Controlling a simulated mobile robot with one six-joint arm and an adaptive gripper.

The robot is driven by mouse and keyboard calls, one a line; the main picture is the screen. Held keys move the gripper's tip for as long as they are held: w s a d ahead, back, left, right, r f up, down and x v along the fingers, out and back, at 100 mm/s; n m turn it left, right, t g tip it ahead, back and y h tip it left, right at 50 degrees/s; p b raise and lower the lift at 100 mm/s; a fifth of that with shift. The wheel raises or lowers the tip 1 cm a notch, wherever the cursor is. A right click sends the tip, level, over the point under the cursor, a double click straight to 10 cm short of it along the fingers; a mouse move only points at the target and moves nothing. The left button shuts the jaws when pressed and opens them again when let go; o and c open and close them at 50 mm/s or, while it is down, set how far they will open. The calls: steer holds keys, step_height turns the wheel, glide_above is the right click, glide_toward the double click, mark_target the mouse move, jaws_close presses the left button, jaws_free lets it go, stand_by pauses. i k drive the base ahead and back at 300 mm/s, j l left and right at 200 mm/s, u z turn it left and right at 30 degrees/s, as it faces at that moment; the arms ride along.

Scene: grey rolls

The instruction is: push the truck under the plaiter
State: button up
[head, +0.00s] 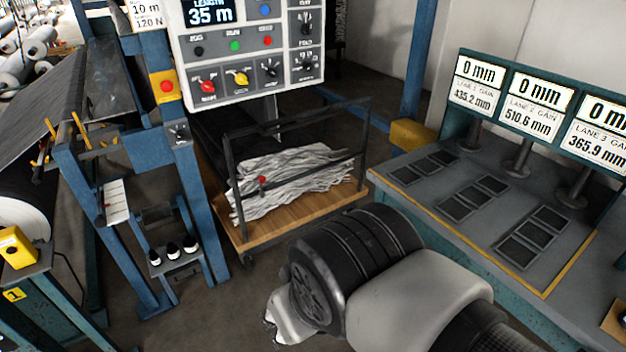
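The truck (345,196), a low wooden platform with a black rail frame and dark castors, stands on the floor in the middle of the head view. Crumpled pale grey cloth (290,181) lies heaped on it, and a small red knob (263,180) shows at its near side. The blue-framed machine with a control panel, probably the plaiter (192,183), stands left of and behind the truck. My gripper (283,324) shows in part at the bottom, nearer the camera than the truck and apart from it in the picture. My own wrist hides most of its fingers.
The control panel (245,85) reads 35 m. A grey bench (395,198) with lane displays (533,107) runs along the right. A yellow block (412,135) is behind the truck by a blue post (415,60). Bare floor (262,283) lies in front of the truck.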

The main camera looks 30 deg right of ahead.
mark_target(305, 186)
steer(key=i+l+z, duration=0.1)
steer(key=i+z, duration=1.05)
steer(key=i+j, duration=0.25)
steer(key=i, duration=0.2)
steer(key=i+j, duration=0.25)
steer(key=i, duration=0.2)
